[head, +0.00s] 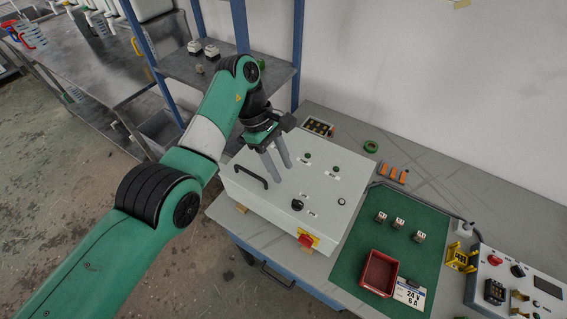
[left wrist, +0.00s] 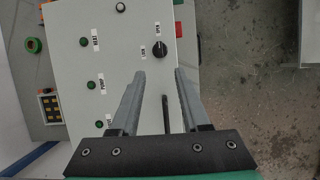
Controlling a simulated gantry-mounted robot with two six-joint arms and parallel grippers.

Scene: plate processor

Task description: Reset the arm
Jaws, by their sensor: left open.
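My left arm (head: 205,135) is green and reaches in from the lower left of the head view. Its left gripper (head: 277,170) is open and empty, with two grey fingers pointing down above the left part of a light grey control box (head: 325,165). In the left wrist view the fingers (left wrist: 158,75) stand apart over the box lid (left wrist: 100,65), either side of a dark rotary knob (left wrist: 160,49) that lies beyond the tips. A black handle (head: 250,177) is on the box's near left side. My right gripper is not in view.
A green mat (head: 345,258) holds a red tray (head: 379,272) and several small blocks (head: 398,222). A red emergency button (head: 306,240) juts from the box front. A second control unit (head: 520,285) stands at the lower right. A blue shelf post (head: 297,50) rises behind the arm.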

